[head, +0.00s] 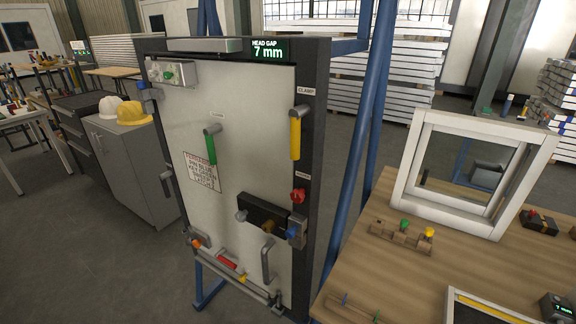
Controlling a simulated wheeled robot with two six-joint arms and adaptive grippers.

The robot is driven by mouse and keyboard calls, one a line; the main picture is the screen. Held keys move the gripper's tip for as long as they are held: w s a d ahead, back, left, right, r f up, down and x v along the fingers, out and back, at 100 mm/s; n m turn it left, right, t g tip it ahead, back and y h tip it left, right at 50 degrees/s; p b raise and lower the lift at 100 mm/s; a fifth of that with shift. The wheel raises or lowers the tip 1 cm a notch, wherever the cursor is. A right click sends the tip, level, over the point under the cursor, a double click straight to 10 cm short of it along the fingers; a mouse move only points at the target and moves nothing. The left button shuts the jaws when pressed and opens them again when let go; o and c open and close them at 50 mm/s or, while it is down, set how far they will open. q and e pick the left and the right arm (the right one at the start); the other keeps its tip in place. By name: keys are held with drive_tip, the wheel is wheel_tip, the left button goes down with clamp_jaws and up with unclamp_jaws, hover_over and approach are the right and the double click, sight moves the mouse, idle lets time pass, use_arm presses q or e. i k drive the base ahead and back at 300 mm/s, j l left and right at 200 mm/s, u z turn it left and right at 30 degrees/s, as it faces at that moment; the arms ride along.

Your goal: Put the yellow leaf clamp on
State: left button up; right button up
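A pale door leaf (240,115) stands in a dark upright frame (312,140). A clamp with a yellow handle (295,138) is on the frame's right side, under a label reading CLAMP; its handle hangs straight down. I cannot tell whether it presses on the leaf. A lever with a green handle (211,147) is on the leaf, also pointing down. Neither of my grippers is in view.
A display (266,50) on the frame top reads HEAD GAP 7 mm. A red knob (298,195) and a dark lock box (262,213) are lower on the right. A wooden table (390,275) stands close on the right, with a white window frame (459,218) on it.

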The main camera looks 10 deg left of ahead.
sight(295, 114)
drive_tip(key=k+l, duration=0.1)
drive_tip(key=l, duration=0.7)
drive_tip(key=k+l+u, duration=0.1)
drive_tip(key=l, duration=0.3)
drive_tip(key=k+l, duration=0.15)
drive_tip(key=l, duration=0.2)
drive_tip(key=k+l, duration=0.1)
drive_tip(key=l, duration=0.3)
drive_tip(key=k+l, duration=0.1)
drive_tip(key=l, duration=0.3)
drive_tip(key=u, duration=0.05)
